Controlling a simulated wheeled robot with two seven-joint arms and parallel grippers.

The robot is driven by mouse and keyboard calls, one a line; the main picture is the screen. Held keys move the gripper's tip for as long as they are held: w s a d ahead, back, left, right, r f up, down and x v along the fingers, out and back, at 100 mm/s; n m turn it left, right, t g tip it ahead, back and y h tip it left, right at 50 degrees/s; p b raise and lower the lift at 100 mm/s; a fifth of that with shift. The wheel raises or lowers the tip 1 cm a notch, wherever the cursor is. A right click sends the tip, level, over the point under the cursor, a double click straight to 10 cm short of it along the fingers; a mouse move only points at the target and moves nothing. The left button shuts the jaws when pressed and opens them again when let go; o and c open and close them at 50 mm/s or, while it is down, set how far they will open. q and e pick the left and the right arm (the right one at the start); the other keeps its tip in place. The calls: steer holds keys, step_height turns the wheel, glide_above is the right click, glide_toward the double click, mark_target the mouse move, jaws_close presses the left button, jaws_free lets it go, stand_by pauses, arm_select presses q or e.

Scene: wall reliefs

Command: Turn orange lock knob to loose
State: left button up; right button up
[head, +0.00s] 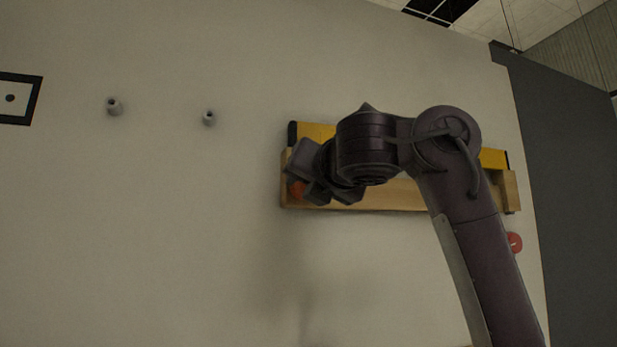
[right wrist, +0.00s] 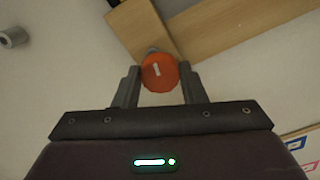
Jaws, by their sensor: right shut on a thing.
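The orange lock knob (right wrist: 159,73) is a round disc with a white mark on its face. In the right wrist view it sits between the two fingers of my right gripper (right wrist: 157,88), which is shut on it. In the head view the orange knob (head: 297,189) shows at the left end of the wooden shelf, partly hidden by my right gripper (head: 300,186). My left gripper is not in view.
The wooden shelf (head: 400,195) on the wall bears a yellow level-like bar (head: 318,132) with black ends. Two grey pegs (head: 114,106) stick out to the left. A red round thing (head: 514,242) sits below the shelf's right end. The wall below is clear.

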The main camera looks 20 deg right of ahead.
steer(key=shift+s+r+n+p, duration=0.15)
steer(key=shift+n+p, duration=0.2)
steer(key=shift+n, duration=0.85)
steer(key=o, duration=1)
steer(key=shift+w+f, duration=0.2)
steer(key=shift+w, duration=0.05)
steer(key=s+b, duration=0.8)
steer(key=b, duration=0.2)
steer(key=shift+d, duration=0.15)
steer(key=shift+w, duration=0.1)
